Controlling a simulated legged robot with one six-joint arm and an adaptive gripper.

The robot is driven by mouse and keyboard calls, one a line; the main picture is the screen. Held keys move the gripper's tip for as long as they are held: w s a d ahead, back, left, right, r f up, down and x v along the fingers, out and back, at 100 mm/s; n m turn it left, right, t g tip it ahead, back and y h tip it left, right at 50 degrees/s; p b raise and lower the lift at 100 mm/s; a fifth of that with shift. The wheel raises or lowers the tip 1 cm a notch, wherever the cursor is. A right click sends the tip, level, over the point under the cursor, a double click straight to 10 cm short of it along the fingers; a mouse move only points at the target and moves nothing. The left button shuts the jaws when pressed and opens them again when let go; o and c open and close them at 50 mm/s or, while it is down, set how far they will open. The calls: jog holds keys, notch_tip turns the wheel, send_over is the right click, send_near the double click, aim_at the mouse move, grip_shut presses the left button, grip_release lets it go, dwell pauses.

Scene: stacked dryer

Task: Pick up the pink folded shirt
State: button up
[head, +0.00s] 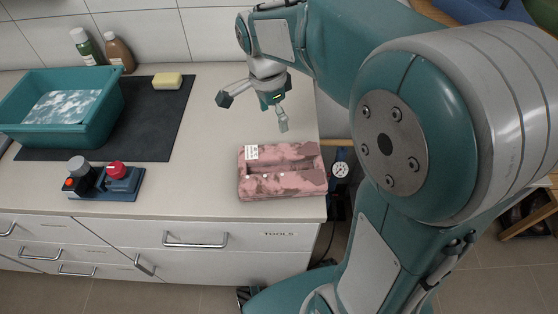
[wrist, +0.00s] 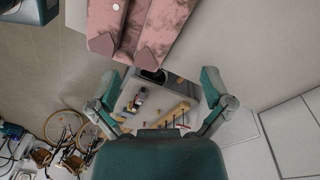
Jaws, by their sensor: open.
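The pink folded shirt (head: 283,182) is a mottled pink, blocky bundle with a white tag and long hollows along its top. It lies on the counter near the front right edge. In the wrist view, part of the pink shirt (wrist: 135,25) shows at the top, cut off by the frame. My gripper (head: 253,110) is open and empty, above the counter and behind the shirt, apart from it. In the wrist view, my gripper (wrist: 162,95) has its two fingers spread wide, with the shirt beyond them.
A teal basin (head: 60,137) and yellow sponge (head: 167,81) sit on a dark mat (head: 155,125). A device with a red knob (head: 116,170) is at front left. Bottles (head: 118,52) stand at the wall. A gauge (head: 341,169) hangs right of the counter.

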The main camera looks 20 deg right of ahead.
aim_at(275, 150)
jog(key=shift+w+a+f+m+g, duration=0.2)
jog(key=shift+w+f+m+g, duration=0.05)
jog(key=shift+w+f+m, duration=0.35)
jog(key=shift+w+a+f+m+g, duration=0.2)
jog(key=shift+w+f+m+g, duration=0.05)
jog(key=shift+w+f+m, duration=0.35)
jog(key=shift+f, duration=0.2)
jog(key=f, duration=0.4)
jog(key=shift+s+d+f, duration=0.3)
jog(key=shift+s+d, duration=0.1)
jog(key=f, duration=0.3)
jog(key=s+f, duration=0.1)
jog(key=f, duration=0.1)
jog(key=shift+d+f, duration=0.1)
jog(key=shift+f, duration=0.2)
jog(key=c, duration=1.1)
